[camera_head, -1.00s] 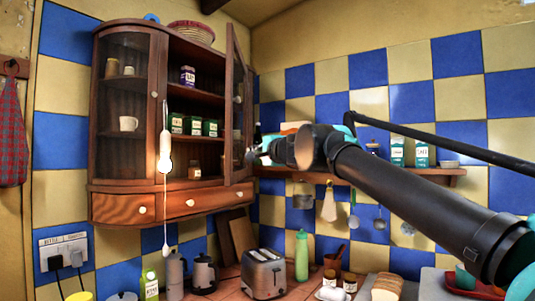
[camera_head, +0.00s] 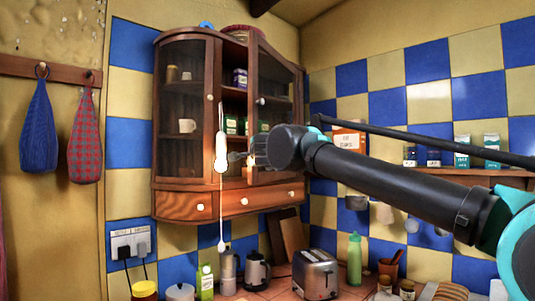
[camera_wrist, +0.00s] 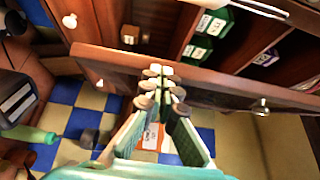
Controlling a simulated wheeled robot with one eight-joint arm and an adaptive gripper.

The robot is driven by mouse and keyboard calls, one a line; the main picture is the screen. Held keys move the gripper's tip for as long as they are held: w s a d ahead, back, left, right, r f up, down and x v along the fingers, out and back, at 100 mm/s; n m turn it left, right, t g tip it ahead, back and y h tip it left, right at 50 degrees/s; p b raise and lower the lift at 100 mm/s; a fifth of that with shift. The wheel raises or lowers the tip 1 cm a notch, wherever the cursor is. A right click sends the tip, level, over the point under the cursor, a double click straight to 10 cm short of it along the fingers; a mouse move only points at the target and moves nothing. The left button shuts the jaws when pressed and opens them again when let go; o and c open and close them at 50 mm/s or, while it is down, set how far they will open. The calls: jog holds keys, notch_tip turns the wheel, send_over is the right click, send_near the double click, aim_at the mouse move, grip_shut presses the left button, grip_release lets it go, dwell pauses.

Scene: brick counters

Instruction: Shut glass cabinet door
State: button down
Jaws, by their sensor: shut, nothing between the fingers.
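The wooden wall cabinet (camera_head: 172,198) hangs on the tiled wall in the head view. Its right glass door (camera_head: 281,88) stands ajar, with a gap showing tins on the shelves; its left glass door (camera_head: 184,95) is shut. In the wrist view the open door's wooden edge (camera_wrist: 215,84) crosses the picture, with its small knob (camera_wrist: 262,106) to the right. My gripper (camera_head: 240,158) is shut and empty in front of the cabinet's lower middle. In the wrist view its fingertips (camera_wrist: 163,80) lie at the door's edge; I cannot tell whether they touch.
A white pull cord (camera_head: 221,150) hangs before the cabinet, close to my gripper in the picture. Below are a toaster (camera_head: 316,275), a kettle (camera_head: 257,271) and a green bottle (camera_head: 354,259). A shelf with tins (camera_head: 462,157) is at right. Cloths (camera_head: 84,135) hang at left.

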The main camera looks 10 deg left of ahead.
jog(key=a, duration=0.1)
jog(key=w+a, duration=0.1)
jog(key=a, duration=0.2)
jog(key=shift+w+a, duration=0.2)
jog(key=shift+w, duration=0.1)
